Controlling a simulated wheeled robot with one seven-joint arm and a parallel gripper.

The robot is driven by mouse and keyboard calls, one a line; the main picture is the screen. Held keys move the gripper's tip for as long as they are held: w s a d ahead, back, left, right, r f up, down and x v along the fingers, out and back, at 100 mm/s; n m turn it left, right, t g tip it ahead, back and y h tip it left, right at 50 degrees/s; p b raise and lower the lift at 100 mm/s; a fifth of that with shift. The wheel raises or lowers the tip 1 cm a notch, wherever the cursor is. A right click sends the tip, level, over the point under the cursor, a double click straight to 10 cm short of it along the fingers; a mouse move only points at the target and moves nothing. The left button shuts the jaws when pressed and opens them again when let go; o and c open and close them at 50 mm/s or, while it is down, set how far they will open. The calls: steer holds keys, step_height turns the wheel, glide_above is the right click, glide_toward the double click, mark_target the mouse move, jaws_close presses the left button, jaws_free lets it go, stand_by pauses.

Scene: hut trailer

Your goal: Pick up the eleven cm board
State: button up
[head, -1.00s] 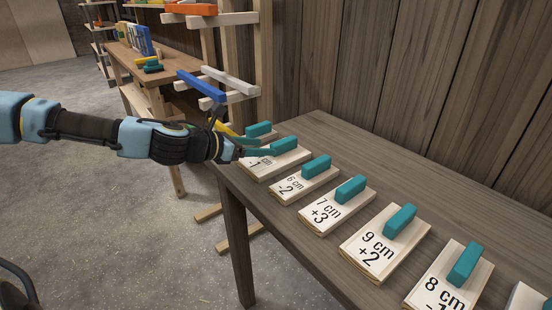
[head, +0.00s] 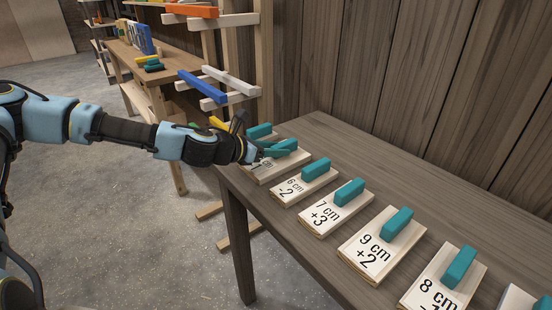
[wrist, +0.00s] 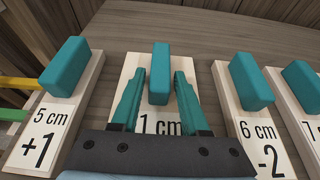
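My gripper (wrist: 160,74) is open, its two teal fingers on either side of a teal handle (wrist: 161,60) in the wrist view. Gaps show between the fingers and the handle. That handle sits on a pale wooden board (wrist: 198,84), whose label reads "1 cm" where it shows; the rest is hidden by my gripper. In the head view my gripper (head: 276,151) is over the same board (head: 294,163), second from the far end of the row, and its label is mostly covered.
The 5 cm +1 board (wrist: 49,130) lies to the left and the 6 cm -2 board (wrist: 258,135) to the right, both close. Boards for 7 cm (head: 330,218), 9 cm (head: 372,254) and 8 cm (head: 436,291) follow along the dark table (head: 420,190). A rack (head: 265,60) with coloured bars stands behind.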

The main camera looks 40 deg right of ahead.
jaws_close()
steer(key=shift+r, duration=0.15)
stand_by(0.4)
